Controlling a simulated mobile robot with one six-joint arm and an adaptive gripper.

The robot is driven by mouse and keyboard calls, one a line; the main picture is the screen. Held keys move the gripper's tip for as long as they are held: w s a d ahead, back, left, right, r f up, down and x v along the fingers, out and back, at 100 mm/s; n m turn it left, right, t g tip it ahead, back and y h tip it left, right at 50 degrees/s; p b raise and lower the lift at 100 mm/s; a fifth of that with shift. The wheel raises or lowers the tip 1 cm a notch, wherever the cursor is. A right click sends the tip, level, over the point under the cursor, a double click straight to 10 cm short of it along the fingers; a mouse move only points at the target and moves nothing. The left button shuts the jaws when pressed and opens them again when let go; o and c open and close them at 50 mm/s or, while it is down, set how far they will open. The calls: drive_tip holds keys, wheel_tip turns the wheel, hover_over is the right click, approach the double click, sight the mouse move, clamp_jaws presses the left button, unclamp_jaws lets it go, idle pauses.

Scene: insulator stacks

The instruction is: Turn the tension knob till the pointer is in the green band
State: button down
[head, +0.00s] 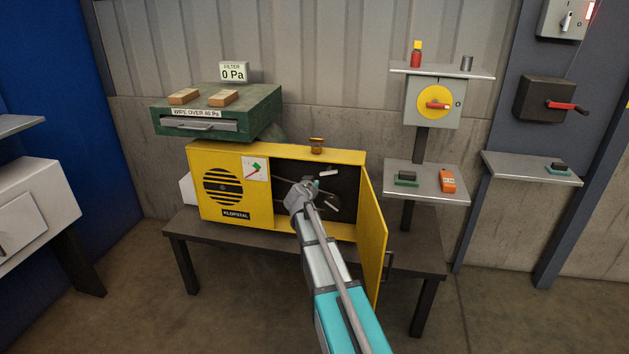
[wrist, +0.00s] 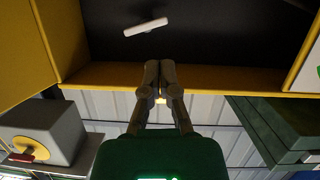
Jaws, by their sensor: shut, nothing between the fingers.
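A yellow cabinet (head: 223,208) stands on a dark table with its door (head: 372,245) open. A small brass knob (head: 316,146), perhaps the tension knob, sits on its top. A white gauge (head: 255,169) on its front has a green band and a red mark. It is too small to tell whether the pointer lies in the band. My gripper (wrist: 160,66) is shut and empty, its fingertips side by side. In the head view it is in front of the dark opening, below the brass knob, and its fingertips are hard to make out.
A white bar (wrist: 146,27) shows inside the dark opening. The open door stands to the right of my arm. A green filter box (head: 220,110) with two wooden blocks is behind at left. A grey switch box (head: 434,101) and shelf (head: 427,184) stand at right.

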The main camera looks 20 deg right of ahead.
drive_tip(key=s+a+f+n+g+y, duration=0.2)
drive_tip(key=s+a, duration=0.4)
drive_tip(key=s, duration=0.5)
drive_tip(key=s+a+f+n+g+y, duration=0.2)
drive_tip(key=s+a+f+g, duration=0.4)
drive_tip(key=s, duration=0.6)
drive_tip(key=s+a+f+n+g+y, duration=0.2)
drive_tip(key=s+a+f+g+y, duration=0.1)
drive_tip(key=s+a, duration=0.5)
drive_tip(key=s+f+y, duration=0.1)
drive_tip(key=s+f, duration=0.1)
drive_tip(key=s, duration=0.1)
drive_tip(key=shift+s+a+f+g+y, duration=0.2)
drive_tip(key=shift+s+g+y, duration=0.1)
drive_tip(key=shift+s+g, duration=0.1)
